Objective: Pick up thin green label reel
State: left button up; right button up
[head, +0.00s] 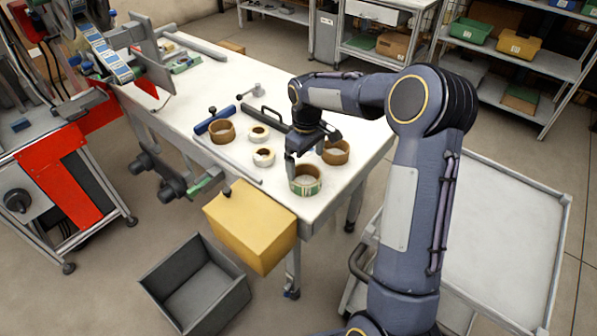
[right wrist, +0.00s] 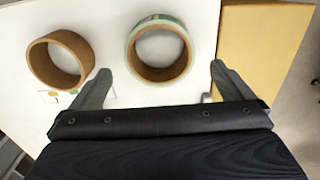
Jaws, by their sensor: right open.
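The green label reel (head: 306,187) stands flat on the white table near its front right edge, with a brown core inside. It also shows in the right wrist view (right wrist: 160,74), at the top centre. My right gripper (head: 305,148) is over the table close to this reel. In the right wrist view its two fingers (right wrist: 160,74) are spread wide and empty, one on each side of the reel's lower edge, with the reel mostly beyond the tips. I cannot tell the height of the tips above the table. My left gripper is not in view.
A brown reel (head: 336,152) stands close by, beside the left finger in the right wrist view (right wrist: 60,58). Another brown reel (head: 221,132) and two small pale reels (head: 258,133) (head: 263,157) lie farther left. A yellow box (head: 252,226) is at the table's front edge.

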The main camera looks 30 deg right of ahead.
jog(key=shift+a+f, duration=0.1)
jog(key=shift+f, duration=0.4)
notch_tip(320, 180, down, 6)
jog(key=shift+f, duration=0.1)
jog(key=c, duration=0.9)
